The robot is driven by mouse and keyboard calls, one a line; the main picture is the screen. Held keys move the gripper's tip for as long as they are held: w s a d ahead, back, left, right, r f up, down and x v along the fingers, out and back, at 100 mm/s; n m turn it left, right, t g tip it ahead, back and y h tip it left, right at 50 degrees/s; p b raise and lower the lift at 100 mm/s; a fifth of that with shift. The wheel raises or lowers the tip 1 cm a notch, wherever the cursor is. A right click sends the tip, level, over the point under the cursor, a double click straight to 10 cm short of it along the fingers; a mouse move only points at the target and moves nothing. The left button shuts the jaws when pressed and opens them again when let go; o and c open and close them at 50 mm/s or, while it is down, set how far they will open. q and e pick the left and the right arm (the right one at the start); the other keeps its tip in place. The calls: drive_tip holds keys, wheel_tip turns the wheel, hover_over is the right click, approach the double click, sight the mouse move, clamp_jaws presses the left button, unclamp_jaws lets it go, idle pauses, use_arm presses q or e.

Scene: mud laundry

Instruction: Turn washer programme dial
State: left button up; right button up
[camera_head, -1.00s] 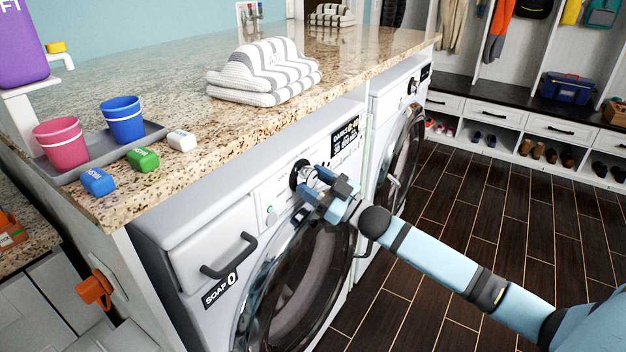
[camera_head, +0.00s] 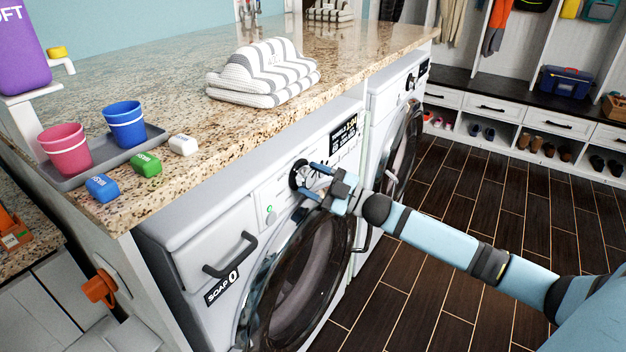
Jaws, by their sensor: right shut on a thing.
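The front-loading washer (camera_head: 190,252) stands under the granite counter, with a soap drawer at its left and a round glass door below. Its programme dial (camera_head: 297,174) is a black-ringed knob on the upper panel, left of the black display (camera_head: 343,133). My right gripper (camera_head: 308,180) reaches in from the right and is shut on the dial, one finger above it and one below. The fingers cover part of the dial, so its pointer is hard to read. My left gripper is not in view.
A second machine (camera_head: 393,93) stands beyond the washer. On the counter (camera_head: 200,90) are folded striped towels (camera_head: 262,75), a grey tray (camera_head: 155,135) with pink and blue cups, and several small coloured blocks. The dark floor (camera_head: 430,270) at right is clear.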

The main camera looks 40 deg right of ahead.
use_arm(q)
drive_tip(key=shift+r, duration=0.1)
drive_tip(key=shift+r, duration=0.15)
use_arm(e)
drive_tip(key=o, duration=0.9)
drive_tip(key=shift+o, duration=0.2)
drive_tip(key=shift+s, duration=0.1)
use_arm(q)
drive_tip(key=shift+p, duration=0.4)
use_arm(e)
drive_tip(key=v, duration=1.3)
drive_tip(key=shift+s+d+f, duration=0.15)
drive_tip(key=shift+d+f, duration=0.05)
drive_tip(key=shift+d, duration=0.1)
